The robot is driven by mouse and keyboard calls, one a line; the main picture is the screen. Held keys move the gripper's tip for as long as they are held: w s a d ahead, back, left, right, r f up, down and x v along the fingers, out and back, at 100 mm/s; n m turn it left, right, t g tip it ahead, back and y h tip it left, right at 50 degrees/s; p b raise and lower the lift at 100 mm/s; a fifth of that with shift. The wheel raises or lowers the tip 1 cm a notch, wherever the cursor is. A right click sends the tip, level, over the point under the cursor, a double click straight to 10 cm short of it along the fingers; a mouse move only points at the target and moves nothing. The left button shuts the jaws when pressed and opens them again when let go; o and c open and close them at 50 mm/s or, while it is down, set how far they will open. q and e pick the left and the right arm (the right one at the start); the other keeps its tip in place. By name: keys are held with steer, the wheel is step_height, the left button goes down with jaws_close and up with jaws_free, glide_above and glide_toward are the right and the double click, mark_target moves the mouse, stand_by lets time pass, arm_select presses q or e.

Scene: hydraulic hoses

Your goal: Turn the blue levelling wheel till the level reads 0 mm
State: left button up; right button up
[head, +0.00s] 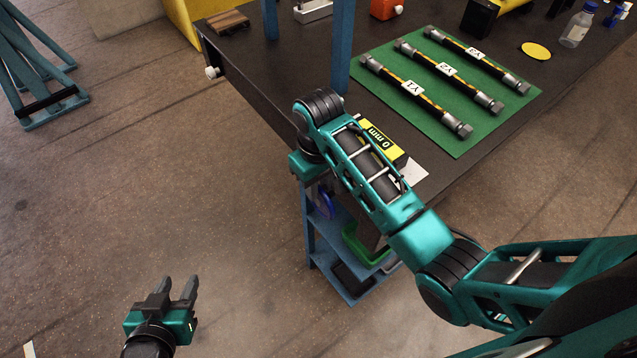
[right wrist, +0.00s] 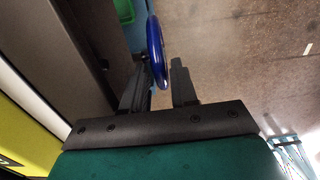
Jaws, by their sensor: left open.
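The blue levelling wheel (head: 325,205) is partly hidden behind my right wrist at the table's corner in the head view. In the right wrist view the wheel (right wrist: 156,52) shows edge-on, its rim between the two fingers of my right gripper (right wrist: 160,88). The fingers stand apart, with a gap between the rim and the right-hand finger; contact with the left-hand finger cannot be told. The yellow level display (head: 383,143) reads 0 mm. My left gripper (head: 177,289) is open and empty over the floor, away from the table.
The dark table (head: 260,87) has a green mat (head: 385,98) with several labelled hoses on it. A blue post (head: 341,45) rises near the wheel side. A bottle (head: 577,27) and a yellow disc (head: 536,50) are further right.

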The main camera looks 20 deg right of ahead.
steer(key=shift+f, duration=0.35)
steer(key=shift+c, duration=0.4)
jaws_close()
steer(key=shift+w, duration=0.1)
steer(key=shift+w+a+f+g+h, duration=0.15)
steer(key=shift+w+g+h, duration=0.1)
steer(key=shift+g, duration=0.4)
steer(key=shift+w+a+r+g+h, duration=0.1)
steer(key=shift+w+g+h, duration=0.15)
steer(key=shift+g, duration=0.4)
steer(key=shift+o, duration=0.4)
jaws_free()
